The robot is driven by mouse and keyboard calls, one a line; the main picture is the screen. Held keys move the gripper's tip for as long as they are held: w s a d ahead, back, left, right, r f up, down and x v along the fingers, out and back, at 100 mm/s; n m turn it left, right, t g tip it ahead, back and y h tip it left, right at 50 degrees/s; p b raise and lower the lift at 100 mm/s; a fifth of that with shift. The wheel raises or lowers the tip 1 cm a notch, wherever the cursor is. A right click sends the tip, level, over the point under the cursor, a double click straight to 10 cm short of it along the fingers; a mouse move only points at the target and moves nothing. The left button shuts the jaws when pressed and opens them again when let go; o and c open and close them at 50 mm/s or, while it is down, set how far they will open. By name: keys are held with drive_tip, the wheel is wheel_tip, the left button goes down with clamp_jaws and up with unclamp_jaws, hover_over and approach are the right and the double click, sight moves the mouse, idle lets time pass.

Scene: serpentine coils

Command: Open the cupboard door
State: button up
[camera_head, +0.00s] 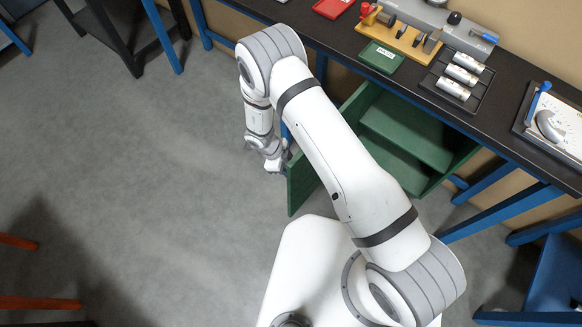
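The green cupboard (404,137) is under the black-topped bench, to the right of my arm. Its door (301,184) stands swung open, projecting out from the cupboard's left side, and part of it is hidden behind my arm. The inside of the cupboard shows a shelf and looks empty where visible. My gripper (278,161) is at the outer side of the door, close to its upper edge. I cannot tell whether it touches the door, and its fingers are too small to read.
The bench top (470,122) carries a green tray (381,57), a rack of white cylinders and a tray with a white board (559,122). Blue bench legs (503,211) stand at the right. A blue stool (556,275) is at the lower right. The grey floor (140,170) at left is clear.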

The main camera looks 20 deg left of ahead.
drive_tip(key=shift+o, duration=0.5)
drive_tip(key=shift+w, duration=0.1)
drive_tip(key=shift+r, duration=0.1)
drive_tip(key=b+v, duration=0.2)
drive_tip(key=v, duration=0.5)
drive_tip(key=shift+r, duration=0.25)
drive_tip(key=shift+a, duration=0.15)
